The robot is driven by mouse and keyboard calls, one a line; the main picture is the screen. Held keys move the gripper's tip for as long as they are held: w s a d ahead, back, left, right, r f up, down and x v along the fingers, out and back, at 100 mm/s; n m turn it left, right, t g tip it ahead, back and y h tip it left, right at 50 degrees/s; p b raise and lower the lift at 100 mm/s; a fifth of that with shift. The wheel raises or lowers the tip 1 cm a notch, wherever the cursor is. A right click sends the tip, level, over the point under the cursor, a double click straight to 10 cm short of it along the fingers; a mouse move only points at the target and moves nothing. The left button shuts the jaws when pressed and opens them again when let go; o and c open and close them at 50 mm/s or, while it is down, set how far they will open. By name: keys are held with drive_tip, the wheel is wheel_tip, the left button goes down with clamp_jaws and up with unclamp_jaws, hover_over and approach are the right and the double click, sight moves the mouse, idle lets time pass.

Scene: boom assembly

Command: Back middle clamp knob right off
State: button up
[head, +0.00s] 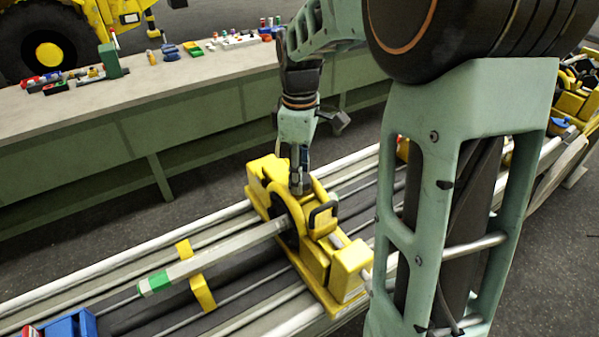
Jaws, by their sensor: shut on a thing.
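The yellow middle clamp (318,255) sits across the rails of the boom bench, with a black handle (323,217) on its near side. A grey bar (228,252) with a green end runs from it to the lower left. My gripper (299,190) points down at the back top of the clamp, its fingers shut on the clamp knob. The fingers hide the knob almost wholly, and I cannot see its thread or how far it is turned.
A long green workbench (130,110) with small coloured parts and tools runs behind. A yellow bracket (198,280) stands under the bar, and a blue block (70,325) is at lower left. My own arm covers the right side. Dark floor lies between bench and rails.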

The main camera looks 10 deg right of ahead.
drive_tip(key=o, duration=1.2)
drive_tip(key=shift+c, duration=0.2)
wheel_tip(320, 180, up, 12)
